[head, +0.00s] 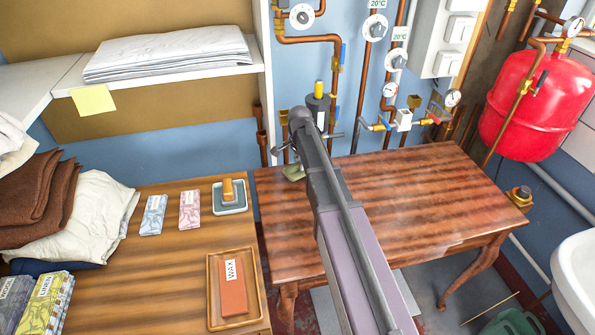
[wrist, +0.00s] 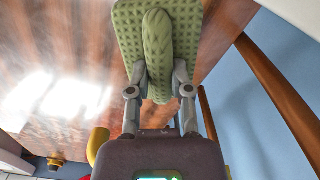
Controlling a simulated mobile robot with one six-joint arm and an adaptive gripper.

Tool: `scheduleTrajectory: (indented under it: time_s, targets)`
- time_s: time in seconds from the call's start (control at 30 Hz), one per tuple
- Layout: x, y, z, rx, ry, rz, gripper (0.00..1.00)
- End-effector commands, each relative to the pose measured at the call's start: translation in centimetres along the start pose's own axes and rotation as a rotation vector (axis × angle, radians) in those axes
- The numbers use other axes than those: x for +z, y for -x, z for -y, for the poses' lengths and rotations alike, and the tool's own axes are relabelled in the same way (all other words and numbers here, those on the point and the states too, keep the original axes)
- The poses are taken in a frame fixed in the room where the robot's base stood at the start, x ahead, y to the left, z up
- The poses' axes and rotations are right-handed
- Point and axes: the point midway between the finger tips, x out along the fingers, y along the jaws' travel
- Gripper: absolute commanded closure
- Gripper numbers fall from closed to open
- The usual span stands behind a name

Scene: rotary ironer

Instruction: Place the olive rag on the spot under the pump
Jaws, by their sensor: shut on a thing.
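The olive rag (wrist: 128,32) is a green, dimpled cloth with a raised fold in its middle. My gripper (wrist: 158,78) has a finger on each side of that fold and is shut on it. In the head view the rag (head: 294,173) shows as a small patch by the back left corner of the reddish wooden table (head: 400,195), below my gripper (head: 286,150). I cannot tell whether it touches the tabletop. A dark grey cylinder with a yellow top (head: 318,105), perhaps the pump, stands at the wall just behind. My arm hides part of the table. No marked spot is clear.
Copper pipes (head: 362,85) and valves run along the blue wall behind the table. A red tank (head: 530,105) hangs at the right. A left bench holds a wax tray (head: 214,290), packets, a small dish (head: 230,208) and folded cloths. The table's middle and right look clear.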

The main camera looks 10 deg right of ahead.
Motion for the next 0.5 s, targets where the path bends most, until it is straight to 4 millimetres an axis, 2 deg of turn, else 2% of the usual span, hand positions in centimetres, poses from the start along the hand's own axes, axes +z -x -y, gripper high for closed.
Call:
scheduleTrajectory:
  time_s: [0.1, 0.5]
  targets:
    - [-0.22, -0.10, 0.94, 0.000, 0.000, 0.000, 1.00]
    - [-0.16, -0.17, 0.98, 0.000, 0.001, 0.000, 1.00]
